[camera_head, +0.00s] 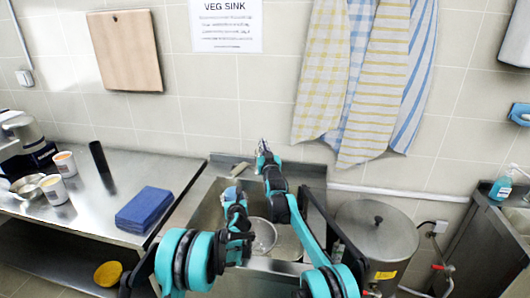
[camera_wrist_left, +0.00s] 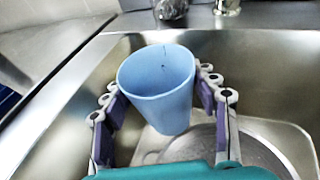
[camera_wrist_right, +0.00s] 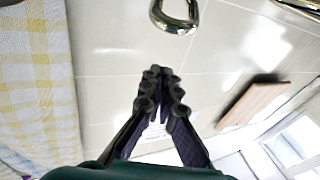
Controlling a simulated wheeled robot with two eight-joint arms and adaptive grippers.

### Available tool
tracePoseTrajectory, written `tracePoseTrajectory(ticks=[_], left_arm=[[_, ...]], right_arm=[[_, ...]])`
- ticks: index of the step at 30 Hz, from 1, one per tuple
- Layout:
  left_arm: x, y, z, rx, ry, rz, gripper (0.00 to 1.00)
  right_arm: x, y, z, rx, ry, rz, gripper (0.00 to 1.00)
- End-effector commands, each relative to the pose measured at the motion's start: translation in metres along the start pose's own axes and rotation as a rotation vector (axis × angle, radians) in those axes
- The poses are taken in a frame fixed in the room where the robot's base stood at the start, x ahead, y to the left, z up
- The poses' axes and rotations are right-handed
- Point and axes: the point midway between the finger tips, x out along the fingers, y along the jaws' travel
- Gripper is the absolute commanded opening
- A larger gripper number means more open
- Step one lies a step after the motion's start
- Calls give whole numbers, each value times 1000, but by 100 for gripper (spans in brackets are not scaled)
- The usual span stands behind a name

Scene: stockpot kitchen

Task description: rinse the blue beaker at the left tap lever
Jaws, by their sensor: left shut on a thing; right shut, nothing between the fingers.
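The blue beaker (camera_wrist_left: 157,90) is between the fingers of my left gripper (camera_wrist_left: 158,88) in the left wrist view, tilted with its open mouth showing. My left gripper is shut on it, above the sink basin (camera_wrist_left: 270,85). In the head view my left gripper (camera_head: 236,192) is over the left part of the sink, and the beaker cannot be made out there. My right gripper (camera_head: 264,148) is shut and empty at the back of the sink. In the right wrist view its fingertips (camera_wrist_right: 160,75) are together, below a curved chrome tap part (camera_wrist_right: 175,16). The left lever cannot be told apart.
A round metal piece (camera_wrist_left: 215,150) lies in the basin below the beaker. A lidded stockpot (camera_head: 375,232) stands right of the sink. On the left counter are blue cloths (camera_head: 145,208), cups (camera_head: 54,188) and a black cylinder (camera_head: 98,156). Towels (camera_head: 370,85) hang behind.

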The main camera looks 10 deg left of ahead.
Motion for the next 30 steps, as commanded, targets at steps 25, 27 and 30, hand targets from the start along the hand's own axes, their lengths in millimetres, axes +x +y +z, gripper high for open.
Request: tracePoseTrajectory(ticks=[25, 27, 30], left_arm=[[0, 0, 0, 0, 0, 0, 32], [0, 0, 0, 0, 0, 0, 32], [0, 0, 0, 0, 0, 0, 32]], right_arm=[[-19, 0, 48, -1, 0, 0, 0], [-23, 0, 55, -1, 0, 0, 0], [-24, 0, 59, -1, -3, 0, 0]])
